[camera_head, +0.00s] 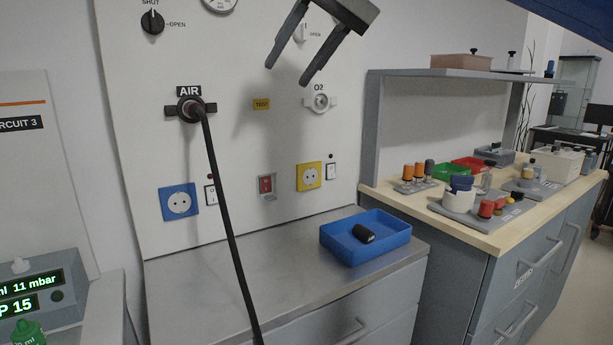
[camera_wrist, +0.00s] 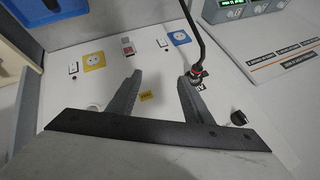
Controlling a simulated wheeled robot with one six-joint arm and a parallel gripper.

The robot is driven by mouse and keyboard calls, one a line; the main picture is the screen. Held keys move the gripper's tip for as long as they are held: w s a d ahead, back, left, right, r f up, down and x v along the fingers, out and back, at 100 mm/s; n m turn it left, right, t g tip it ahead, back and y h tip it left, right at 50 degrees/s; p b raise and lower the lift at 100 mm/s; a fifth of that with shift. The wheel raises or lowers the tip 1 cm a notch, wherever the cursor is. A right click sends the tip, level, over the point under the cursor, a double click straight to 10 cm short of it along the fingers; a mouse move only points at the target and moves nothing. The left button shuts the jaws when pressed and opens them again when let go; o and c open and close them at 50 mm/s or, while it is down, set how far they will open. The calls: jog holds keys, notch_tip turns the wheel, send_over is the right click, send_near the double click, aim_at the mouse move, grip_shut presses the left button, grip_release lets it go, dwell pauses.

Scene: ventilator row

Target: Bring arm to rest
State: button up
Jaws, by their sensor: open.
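My gripper (camera_head: 297,65) is at the top of the head view, in front of the white wall panel (camera_head: 262,135). Its two dark fingers point down and are spread apart, with nothing between them. In the wrist view my gripper (camera_wrist: 157,85) is also open and empty, with the panel behind it. A black hose (camera_head: 222,215) is plugged into the AIR outlet (camera_head: 190,109) and hangs down. The O2 outlet (camera_head: 320,102) has no hose in it. In the wrist view the hose (camera_wrist: 200,40) passes close beside one finger; I cannot tell the gap.
A blue tray (camera_head: 402,240) holding a small black part (camera_head: 364,233) stands on the metal counter (camera_head: 220,275). A wooden-topped bench (camera_head: 400,205) with coloured parts and a grey shelf (camera_head: 440,73) are at the right. A ventilator display (camera_head: 30,290) is at the lower left.

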jog(key=s+d+f+m+h, duration=0.15)
jog(key=s+d+f, duration=0.25)
jog(key=d+f, duration=0.55)
jog(key=s+d+f+m+t+h, duration=0.1)
jog(key=s+d+f+h, duration=0.15)
jog(key=d+f, duration=0.75)
jog(key=s+d+f+m+h, duration=0.1)
jog(key=s+d+f, duration=0.35)
jog(key=f, duration=0.95)
jog(key=s+d+f+h, duration=0.1)
jog(key=s+d+f, duration=0.2)
jog(key=f, duration=0.5)
jog(key=s+d+f, duration=0.4)
jog(key=s+f, duration=0.1)
jog(key=f, duration=0.3)
jog(key=shift+s+d+h, duration=0.2)
jog(key=shift+s+h, duration=0.05)
jog(key=shift+h, duration=0.15)
jog(key=shift+o, duration=0.5)
